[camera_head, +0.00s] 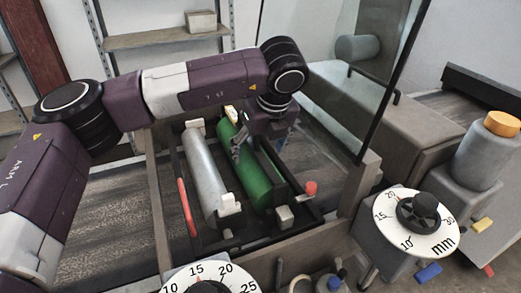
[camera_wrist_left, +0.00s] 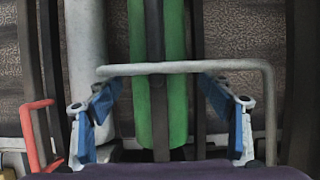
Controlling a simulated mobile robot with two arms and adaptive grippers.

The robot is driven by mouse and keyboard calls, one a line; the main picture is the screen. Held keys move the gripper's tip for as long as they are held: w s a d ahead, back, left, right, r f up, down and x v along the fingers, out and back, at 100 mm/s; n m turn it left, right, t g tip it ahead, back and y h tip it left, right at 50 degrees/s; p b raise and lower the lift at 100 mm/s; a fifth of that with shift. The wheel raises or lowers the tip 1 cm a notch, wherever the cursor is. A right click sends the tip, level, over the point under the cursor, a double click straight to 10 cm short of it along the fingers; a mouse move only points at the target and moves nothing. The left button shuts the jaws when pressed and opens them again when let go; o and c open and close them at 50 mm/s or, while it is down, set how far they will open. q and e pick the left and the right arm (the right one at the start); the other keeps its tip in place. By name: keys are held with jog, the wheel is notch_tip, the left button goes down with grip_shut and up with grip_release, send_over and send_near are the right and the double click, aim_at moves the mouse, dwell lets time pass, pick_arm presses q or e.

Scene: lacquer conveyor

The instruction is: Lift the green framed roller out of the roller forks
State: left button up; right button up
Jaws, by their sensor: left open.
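The green roller (camera_head: 258,185) lies lengthwise between dark rails in the head view, beside a pale grey roller (camera_head: 203,172). In the left wrist view the green roller (camera_wrist_left: 176,110) runs up the middle, with a dark bar (camera_wrist_left: 154,60) along it. A pale grey bent bar (camera_wrist_left: 185,68) crosses above it. My left gripper (camera_head: 243,146) is over the green roller in the head view, partly hidden by its own arm. In the wrist view its blue-padded fingers (camera_wrist_left: 160,100) are apart, one on each side of the roller. The forks are mostly hidden.
A red handle (camera_head: 187,207) is left of the grey roller and a red knob (camera_head: 310,188) right of the green one. A clear panel (camera_head: 385,90) stands at the right. Dials (camera_head: 432,212) and a bottle with an orange cap (camera_head: 480,150) are in front and right.

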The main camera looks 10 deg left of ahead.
aim_at(255, 164)
pick_arm(q)
jog(key=b+x, duration=0.1)
jog(key=x, duration=0.6)
jog(key=shift+a, duration=0.1)
jog(key=shift+s, duration=0.1)
